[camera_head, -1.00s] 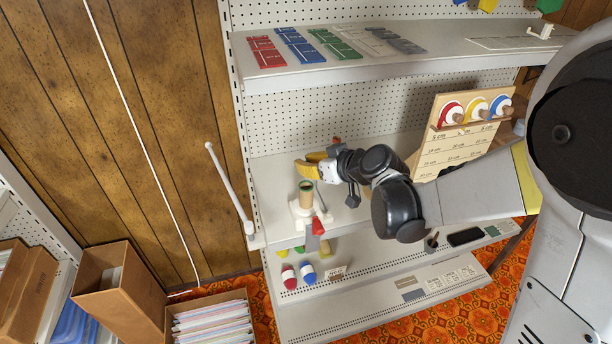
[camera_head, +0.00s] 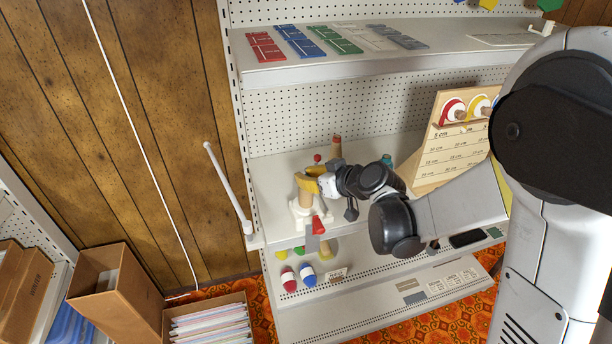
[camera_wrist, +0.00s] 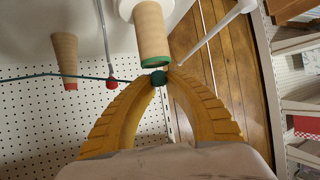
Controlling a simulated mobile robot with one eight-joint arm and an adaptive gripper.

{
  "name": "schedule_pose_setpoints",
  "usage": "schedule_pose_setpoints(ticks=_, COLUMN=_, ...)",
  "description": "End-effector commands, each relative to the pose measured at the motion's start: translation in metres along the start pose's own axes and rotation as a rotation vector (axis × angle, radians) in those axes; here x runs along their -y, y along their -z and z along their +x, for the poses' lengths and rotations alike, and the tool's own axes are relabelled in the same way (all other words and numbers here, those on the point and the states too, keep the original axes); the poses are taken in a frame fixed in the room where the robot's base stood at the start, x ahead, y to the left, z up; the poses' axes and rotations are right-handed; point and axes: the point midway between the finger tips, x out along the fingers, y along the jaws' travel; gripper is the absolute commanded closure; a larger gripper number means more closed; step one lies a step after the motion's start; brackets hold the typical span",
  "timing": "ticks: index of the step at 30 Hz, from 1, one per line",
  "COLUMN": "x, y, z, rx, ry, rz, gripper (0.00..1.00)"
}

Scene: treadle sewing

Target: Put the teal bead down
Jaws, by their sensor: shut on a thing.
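My gripper (camera_head: 308,180) has yellow ribbed fingers and reaches the top of a cork post (camera_head: 306,199) on a white base (camera_head: 302,217). In the wrist view the fingertips are shut on the small teal bead (camera_wrist: 159,77). A thin teal cord (camera_wrist: 60,77) runs left from the bead. The post's green-rimmed end (camera_wrist: 153,62) is right beside the bead; I cannot tell whether they touch. In the head view the fingers hide the post's top and the bead.
A cork cone (camera_wrist: 65,55) with a red tip and a red-balled pin (camera_wrist: 112,81) stand close by. A white rod (camera_head: 230,190) juts at the shelf's left. A wooden board (camera_head: 452,145) with spools stands right; the upper shelf (camera_head: 350,65) lies overhead.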

Motion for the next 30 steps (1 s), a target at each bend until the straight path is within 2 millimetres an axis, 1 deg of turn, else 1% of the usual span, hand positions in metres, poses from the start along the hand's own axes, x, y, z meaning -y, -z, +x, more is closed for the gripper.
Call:
schedule_pose_setpoints(ticks=1, x=0.0, y=0.0, z=0.0, rx=0.0, ry=0.0, rz=0.0, gripper=0.94)
schedule_pose_setpoints(ticks=3, x=0.0, y=0.001, z=0.0, rx=0.0, ry=0.0, rz=0.0, gripper=0.7)
schedule_pose_setpoints(ticks=4, x=0.0, y=0.001, z=0.0, rx=0.0, ry=0.0, rz=0.0, gripper=0.64)
schedule_pose_setpoints(ticks=14, x=0.0, y=0.002, z=-0.001, rx=0.0, ry=0.0, rz=0.0, gripper=0.64)
schedule_pose_setpoints(ticks=17, x=0.0, y=0.009, z=-0.005, rx=0.0, ry=0.0, rz=0.0, gripper=0.64)
schedule_pose_setpoints(ticks=19, x=0.0, y=0.017, z=-0.009, rx=0.0, ry=0.0, rz=0.0, gripper=0.64)
schedule_pose_setpoints(ticks=21, x=-0.001, y=0.013, z=-0.026, rx=0.001, ry=-0.002, rz=0.002, gripper=0.64)
schedule_pose_setpoints(ticks=27, x=-0.001, y=0.012, z=-0.076, rx=0.0, ry=-0.004, rz=0.002, gripper=0.64)
schedule_pose_setpoints(ticks=30, x=-0.001, y=0.012, z=-0.097, rx=0.0, ry=-0.003, rz=0.002, gripper=0.64)
